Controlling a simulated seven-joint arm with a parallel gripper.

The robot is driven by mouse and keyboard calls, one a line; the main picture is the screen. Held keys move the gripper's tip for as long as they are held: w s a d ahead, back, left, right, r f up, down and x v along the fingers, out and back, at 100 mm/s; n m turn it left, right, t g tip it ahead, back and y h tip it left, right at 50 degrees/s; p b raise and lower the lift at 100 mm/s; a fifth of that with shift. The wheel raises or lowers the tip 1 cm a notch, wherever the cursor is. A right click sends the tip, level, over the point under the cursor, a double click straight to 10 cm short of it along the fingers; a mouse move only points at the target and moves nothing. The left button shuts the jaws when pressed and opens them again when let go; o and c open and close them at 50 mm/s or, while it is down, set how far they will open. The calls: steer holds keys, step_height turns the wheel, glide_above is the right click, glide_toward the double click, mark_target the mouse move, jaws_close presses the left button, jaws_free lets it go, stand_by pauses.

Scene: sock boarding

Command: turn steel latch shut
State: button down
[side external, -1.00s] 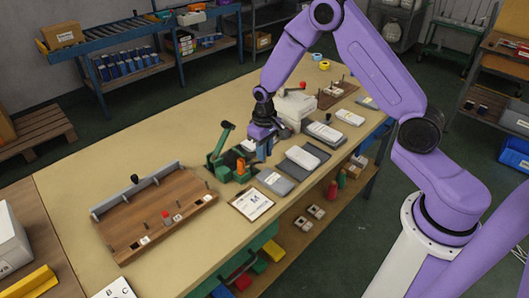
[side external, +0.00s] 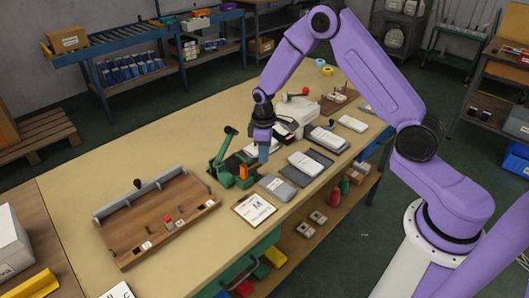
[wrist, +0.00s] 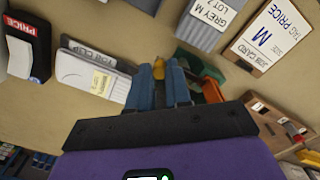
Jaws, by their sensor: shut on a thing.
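My gripper (side external: 263,156) is above the bench, just right of a green clamp-like fixture (side external: 222,172) with a raised dark-tipped lever and an orange part (side external: 243,172). In the wrist view, the blue fingers of my gripper (wrist: 158,70) are close together, with a small yellow thing (wrist: 158,68) between their tips. What it belongs to is hidden. The green fixture shows just right of the fingers, with its orange part (wrist: 212,91). I cannot make out a steel latch for certain. A wooden board (side external: 160,226) has a grey wall and a dark knob (side external: 137,184).
A job card (side external: 254,209) and grey packet (side external: 277,187) lie at the front edge. Flat packs (side external: 306,164) lie to the right. A white machine with a red-knobbed lever (side external: 305,91) stands behind my gripper. The bench's back left is clear.

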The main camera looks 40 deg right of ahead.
stand_by(0.4)
steer(key=c, duration=1.1)
jaws_free()
steer(key=shift+o, duration=0.2)
step_height(320, 180, up, 18)
steer(key=shift+f, duration=0.25)
steer(key=s+a+r+n, duration=0.1)
steer(key=s+a, duration=0.3)
steer(key=s, duration=0.5)
steer(key=s+a+r+n, duration=0.15)
steer(key=s+a, duration=0.25)
steer(key=s, duration=0.4)
steer(key=s+d+f+n, duration=0.1)
steer(key=s+d+n, duration=0.1)
steer(key=s, duration=1.6)
steer(key=shift+d, duration=0.7)
